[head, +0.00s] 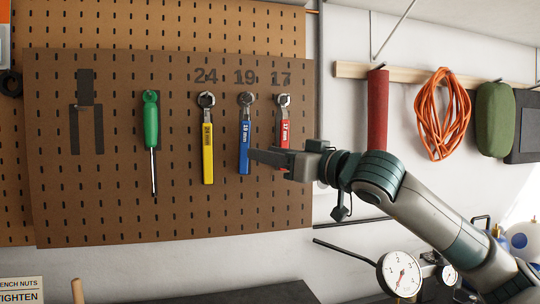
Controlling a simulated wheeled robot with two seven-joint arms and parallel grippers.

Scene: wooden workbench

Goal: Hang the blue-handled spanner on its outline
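The blue-handled spanner (244,138) is upright against the brown pegboard (110,215), below the painted number 19, with its ring end at the top by a peg. Its handle is marked 19 mm. I see no outline around it; any there is covered. My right gripper (256,156) reaches in from the right, its fingertips at the right edge of the blue handle's lower half. The fingers are seen side-on, so I cannot tell whether they grip the handle or are only beside it. My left gripper is not in view.
A red-handled spanner (283,130) hangs close on the right, partly behind my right gripper. A yellow-handled spanner (207,150) and green screwdriver (151,125) hang to the left. A dark pliers-shaped outline (86,105) is bare. A pressure gauge (400,274) stands low, right.

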